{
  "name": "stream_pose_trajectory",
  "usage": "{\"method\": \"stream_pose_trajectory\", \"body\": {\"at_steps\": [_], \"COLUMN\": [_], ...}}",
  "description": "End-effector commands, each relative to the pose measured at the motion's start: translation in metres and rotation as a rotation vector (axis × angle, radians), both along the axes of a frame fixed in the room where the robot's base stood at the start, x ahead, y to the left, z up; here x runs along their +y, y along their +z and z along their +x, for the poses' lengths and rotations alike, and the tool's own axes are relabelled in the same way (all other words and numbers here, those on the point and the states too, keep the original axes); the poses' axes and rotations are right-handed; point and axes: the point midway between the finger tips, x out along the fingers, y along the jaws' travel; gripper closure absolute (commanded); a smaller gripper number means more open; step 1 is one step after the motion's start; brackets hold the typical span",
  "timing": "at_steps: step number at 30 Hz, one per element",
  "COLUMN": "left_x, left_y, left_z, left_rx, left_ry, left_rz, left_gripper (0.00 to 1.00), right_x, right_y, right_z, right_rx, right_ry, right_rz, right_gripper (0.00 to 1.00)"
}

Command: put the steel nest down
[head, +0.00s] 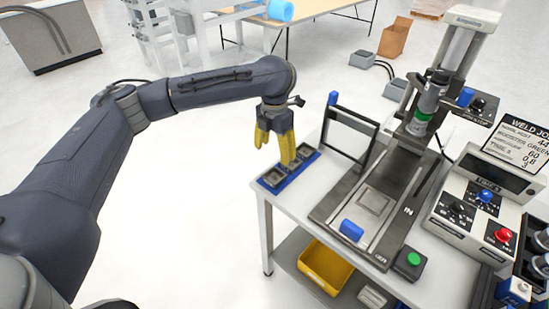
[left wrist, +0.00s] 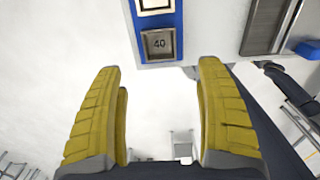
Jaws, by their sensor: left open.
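A blue rack (head: 262,187) lies along the left edge of the white table and holds square steel nests. The near-end steel nest (head: 271,177) sits in its pocket. In the left wrist view, a steel nest marked 40 (left wrist: 158,44) sits in the blue rack (left wrist: 178,22), with another nest partly cut off above it. My left gripper (head: 275,146) has yellow fingers spread at the rack, one fingertip covering its middle. In the left wrist view the left gripper (left wrist: 160,68) is open with nothing between its fingers. My right gripper is not seen.
A slide fixture (head: 345,205) with a square plate and a blue block stands right of the rack, under a tall press column (head: 450,65). A dark frame with a blue top (head: 333,98) rises behind the rack. A control box (head: 475,215) is at right; a yellow bin (head: 325,268) sits below.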

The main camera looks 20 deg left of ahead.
Motion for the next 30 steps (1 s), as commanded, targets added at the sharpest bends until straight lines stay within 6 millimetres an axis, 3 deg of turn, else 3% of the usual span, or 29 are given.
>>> {"method": "stream_pose_trajectory", "body": {"at_steps": [7, 30], "left_x": [0.0002, 0.0002], "left_y": [0.0102, 0.0102], "left_z": [-0.0001, -0.0001], "left_rx": [0.0, 0.001], "left_ry": [0.0, 0.0], "left_rz": [0.0, 0.0], "left_gripper": [0.27, 0.27], "right_x": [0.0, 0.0], "right_y": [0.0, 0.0], "right_z": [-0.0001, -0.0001], "right_rx": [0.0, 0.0], "right_ry": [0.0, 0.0], "right_rz": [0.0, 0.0], "right_gripper": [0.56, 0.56]}}
